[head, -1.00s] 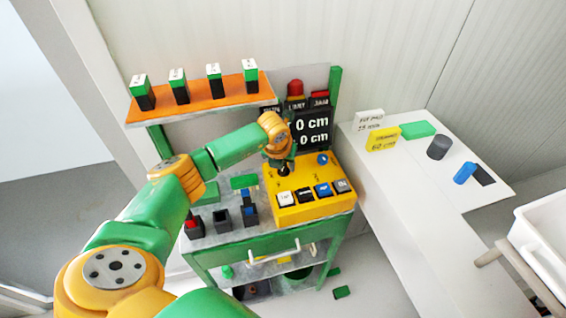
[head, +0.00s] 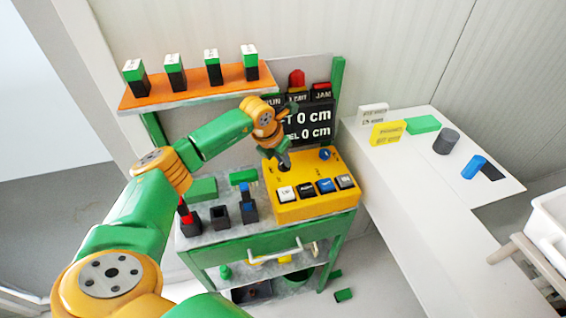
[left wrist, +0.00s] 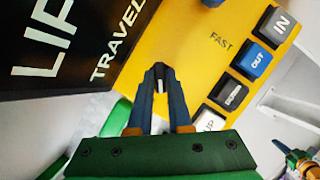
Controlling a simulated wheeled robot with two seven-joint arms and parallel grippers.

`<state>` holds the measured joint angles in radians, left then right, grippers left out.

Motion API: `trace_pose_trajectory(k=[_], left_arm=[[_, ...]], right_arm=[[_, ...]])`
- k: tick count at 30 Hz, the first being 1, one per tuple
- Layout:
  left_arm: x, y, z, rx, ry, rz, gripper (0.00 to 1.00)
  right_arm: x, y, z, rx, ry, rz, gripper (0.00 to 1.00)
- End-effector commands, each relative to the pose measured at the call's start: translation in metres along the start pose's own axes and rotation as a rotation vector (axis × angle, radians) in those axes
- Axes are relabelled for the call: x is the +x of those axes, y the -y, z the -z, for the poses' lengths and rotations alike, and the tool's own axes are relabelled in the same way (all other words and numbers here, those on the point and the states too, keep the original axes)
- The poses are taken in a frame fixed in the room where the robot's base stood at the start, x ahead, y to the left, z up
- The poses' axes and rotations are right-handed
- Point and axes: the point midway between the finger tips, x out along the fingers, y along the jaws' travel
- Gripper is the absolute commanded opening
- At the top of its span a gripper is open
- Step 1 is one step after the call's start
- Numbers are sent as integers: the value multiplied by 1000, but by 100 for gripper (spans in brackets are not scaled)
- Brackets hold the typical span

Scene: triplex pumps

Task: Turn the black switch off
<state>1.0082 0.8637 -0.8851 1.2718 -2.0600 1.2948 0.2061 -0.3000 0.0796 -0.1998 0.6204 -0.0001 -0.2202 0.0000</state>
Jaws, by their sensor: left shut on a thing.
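The yellow control panel (head: 315,208) stands on the green cart, and a small black switch (head: 284,169) is at its upper left part. My left gripper (head: 283,158) comes down over the switch from above. In the left wrist view my left gripper (left wrist: 160,75) has its fingers closed around the switch, and only a pale-marked bit of the switch (left wrist: 159,85) shows between the tips. The rest of the switch is hidden by the fingers. At the lower right of that view is a green and orange part (left wrist: 300,162) that looks like my right gripper; its jaws are unclear.
A blue knob (head: 325,154) and a row of several push buttons (head: 308,188) are on the panel close by. A black display (head: 312,125) stands behind it. An orange shelf (head: 195,91) holds several blocks. A white table (head: 420,185) is to the right.

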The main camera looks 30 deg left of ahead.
Motion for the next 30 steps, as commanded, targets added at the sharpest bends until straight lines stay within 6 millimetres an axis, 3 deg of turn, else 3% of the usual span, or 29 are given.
trace_pose_trajectory(k=[5, 6, 9, 19, 26, 27, 30], left_arm=[[-1, 0, 0, -2, 0, -1, 0], [-1, 0, 0, -2, 0, -1, 26], [-1, 0, 0, -2, 0, -1, 48], [-2, 0, -1, -26, -3, -11, 48], [-12, 5, -4, -363, -6, -150, 48], [-13, 5, -3, -375, 4, -155, 48], [-37, 8, -1, -370, 7, -154, 48]], right_arm=[[-1, 0, 0, 0, 0, 0, 0], [-1, 0, 0, 0, 0, 0, 0], [-1, 0, 0, 0, 0, 0, 0], [-6, 0, 0, 0, 0, 0, 0], [-52, -1, 4, 0, 0, 0, 0], [-38, -1, 3, 0, 1, 0, 0], [-24, 0, 2, 0, 1, 0, 0]])
